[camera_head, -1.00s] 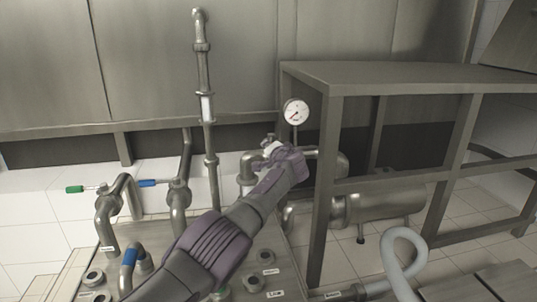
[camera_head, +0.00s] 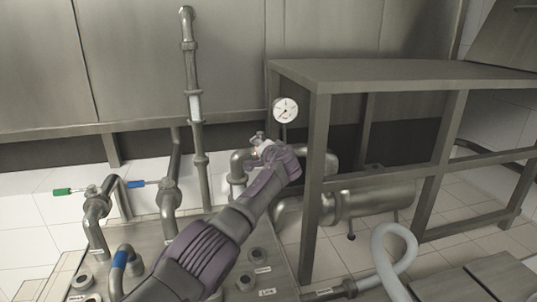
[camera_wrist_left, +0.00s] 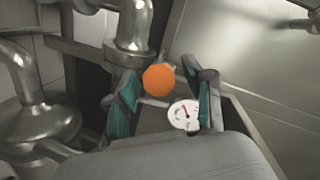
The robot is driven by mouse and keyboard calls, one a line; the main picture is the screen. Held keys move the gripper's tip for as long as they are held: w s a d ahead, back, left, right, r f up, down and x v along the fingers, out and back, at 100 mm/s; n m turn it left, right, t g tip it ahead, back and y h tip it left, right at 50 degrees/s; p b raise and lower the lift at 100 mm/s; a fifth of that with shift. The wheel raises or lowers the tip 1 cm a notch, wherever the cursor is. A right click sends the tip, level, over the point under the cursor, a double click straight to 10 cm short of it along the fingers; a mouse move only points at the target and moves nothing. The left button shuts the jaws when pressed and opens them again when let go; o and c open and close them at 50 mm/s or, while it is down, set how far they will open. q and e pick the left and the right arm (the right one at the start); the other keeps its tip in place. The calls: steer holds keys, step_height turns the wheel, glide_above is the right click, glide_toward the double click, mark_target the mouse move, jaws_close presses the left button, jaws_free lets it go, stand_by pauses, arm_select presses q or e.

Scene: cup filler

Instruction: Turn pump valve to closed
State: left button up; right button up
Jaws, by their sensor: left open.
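In the left wrist view an orange, many-sided piece (camera_wrist_left: 159,80), which looks like the end of the valve's handle, shows between the two green-padded fingers of my left gripper (camera_wrist_left: 163,92). The fingers are apart, and I cannot tell whether either touches it. In the head view my left gripper (camera_head: 262,145) is at the pump pipework, just below and left of a white round gauge (camera_head: 285,110). My wrist hides the orange piece there. The gauge also shows between the fingers in the left wrist view (camera_wrist_left: 184,114). My right gripper is not in view.
A steel table frame (camera_head: 314,190) stands close right of my gripper, with a steel cylinder (camera_head: 375,202) behind its leg. A pale hose (camera_head: 402,245) curves at lower right.

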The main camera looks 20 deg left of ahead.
arm_select(q)
steer(key=v, duration=1.1)
steer(key=shift+s, duration=0.1)
steer(key=shift+c, duration=0.2)
